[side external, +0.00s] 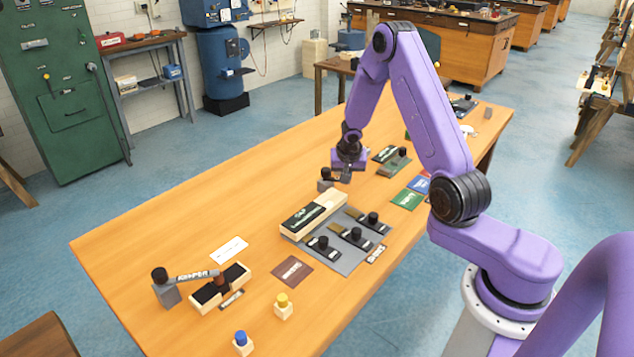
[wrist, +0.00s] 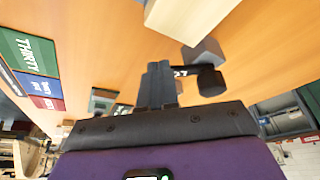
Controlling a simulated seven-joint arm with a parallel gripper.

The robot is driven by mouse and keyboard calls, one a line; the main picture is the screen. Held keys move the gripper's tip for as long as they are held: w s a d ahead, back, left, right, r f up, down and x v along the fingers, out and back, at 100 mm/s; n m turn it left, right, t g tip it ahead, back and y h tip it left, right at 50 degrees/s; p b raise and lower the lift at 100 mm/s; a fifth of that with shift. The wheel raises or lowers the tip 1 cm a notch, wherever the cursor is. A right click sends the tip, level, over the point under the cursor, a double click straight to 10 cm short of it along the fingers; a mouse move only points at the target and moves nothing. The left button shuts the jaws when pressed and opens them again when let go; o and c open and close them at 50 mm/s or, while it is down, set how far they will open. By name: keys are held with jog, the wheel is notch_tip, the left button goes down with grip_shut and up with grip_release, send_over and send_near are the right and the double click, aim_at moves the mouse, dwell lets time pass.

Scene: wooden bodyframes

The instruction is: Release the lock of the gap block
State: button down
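The gap block (side external: 325,204), a pale wooden block with a dark lettered face, lies mid-table in the side view; its pale end (wrist: 190,18) shows at the top of the wrist view. The lock at its far end has a grey base (wrist: 204,52), a black knob (wrist: 210,81) and a dark lettered lever (wrist: 181,72). It also shows in the side view (side external: 325,181). My gripper (wrist: 158,68) points down over the lever, with its fingers together beside the knob. The fingers hide the lever's outer end; I cannot tell whether they touch it.
A grey plate (side external: 345,262) with black-knobbed pieces adjoins the gap block. Another lever lock (side external: 168,289) with a tray stands at the near left. A green card (side external: 408,199) and blue card lie right of my gripper.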

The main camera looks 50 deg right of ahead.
jog(key=d+n, duration=0.2)
jog(key=n, duration=0.1)
jog(key=shift+w+t+y, duration=0.35)
jog(key=shift+t+y, duration=0.05)
jog(key=shift+w+d, duration=0.7)
jog(key=shift+d, duration=0.2)
jog(key=shift+w+d, duration=0.45)
jog(key=shift+w, duration=0.2)
jog(key=shift+s+a, duration=0.1)
jog(key=shift+s, duration=1.8)
jog(key=d+v, duration=0.2)
jog(key=v, duration=0.7)
jog(key=shift+s+r, duration=0.45)
jog(key=shift+r, duration=0.05)
jog(key=shift+a, duration=0.15)
